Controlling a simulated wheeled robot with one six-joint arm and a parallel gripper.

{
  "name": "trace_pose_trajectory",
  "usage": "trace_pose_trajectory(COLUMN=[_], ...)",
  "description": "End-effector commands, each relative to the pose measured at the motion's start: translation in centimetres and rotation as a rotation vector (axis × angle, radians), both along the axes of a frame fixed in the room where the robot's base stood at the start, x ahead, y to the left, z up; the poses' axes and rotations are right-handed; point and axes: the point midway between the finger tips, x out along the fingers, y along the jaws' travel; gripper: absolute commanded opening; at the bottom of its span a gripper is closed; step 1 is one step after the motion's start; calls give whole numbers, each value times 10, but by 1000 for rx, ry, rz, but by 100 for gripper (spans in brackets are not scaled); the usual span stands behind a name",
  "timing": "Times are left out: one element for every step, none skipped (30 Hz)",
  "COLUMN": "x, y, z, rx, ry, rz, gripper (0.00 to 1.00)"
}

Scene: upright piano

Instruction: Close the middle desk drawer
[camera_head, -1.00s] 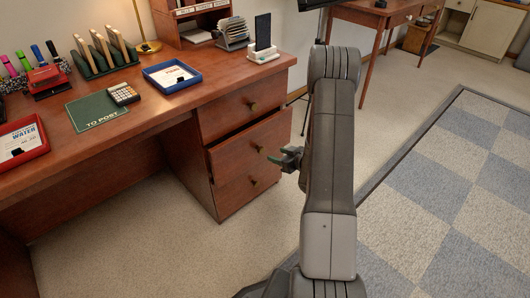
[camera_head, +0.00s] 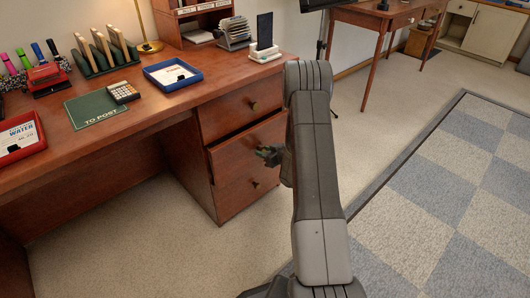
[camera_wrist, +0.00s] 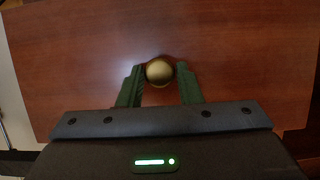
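The brown wooden desk has a stack of three drawers. The middle drawer (camera_head: 236,150) stands out a little from the desk, with a dark gap along its top edge. My gripper (camera_head: 264,153) is in front of that drawer and covers its knob in the head view. In the wrist view, the round brass knob (camera_wrist: 159,71) sits between the green fingertips of my gripper (camera_wrist: 161,74). The fingers are apart on either side of the knob, with a narrow gap showing at the right; firm contact does not show. The wooden drawer front (camera_wrist: 80,60) fills most of that view.
The top drawer (camera_head: 243,108) and bottom drawer (camera_head: 246,184) look shut. A blue tray (camera_head: 172,86), a calculator (camera_head: 123,92) and a phone stand (camera_head: 264,50) are on the desktop. Carpet (camera_head: 130,240) is clear before the desk; a checkered rug (camera_head: 450,190) lies right.

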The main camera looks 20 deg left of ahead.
Motion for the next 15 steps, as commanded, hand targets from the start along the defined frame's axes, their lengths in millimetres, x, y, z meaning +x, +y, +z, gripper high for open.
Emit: trace_pose_trajectory(x=[0, 0, 0, 0, 0, 0, 0, 0, 1, 1, 2, 4, 6, 8, 11], y=[0, 0, 0, 0, 0, 0, 0, 0, 1, 3, 6, 11, 16, 20, 27], z=[0, 0, 0, 0, 0, 0, 0, 0, 0, 0, -1, -1, -1, -1, -1], rx=[0, 0, 0, 0, 0, 0, 0, 0, 0, 0, -1, 0, 0, 0, 0], ry=[0, 0, 0, 0, 0, 0, 0, -1, 0, 0, -1, -3, -3, -3, -3], rz=[0, 0, 0, 0, 0, 0, 0, 0, 1, 1, 2, 3, 3, 3, 3], gripper=[22, 16, 8, 2, 0, 0, 0, 0, 0, 0, 0, 0, 0, 0, 0])
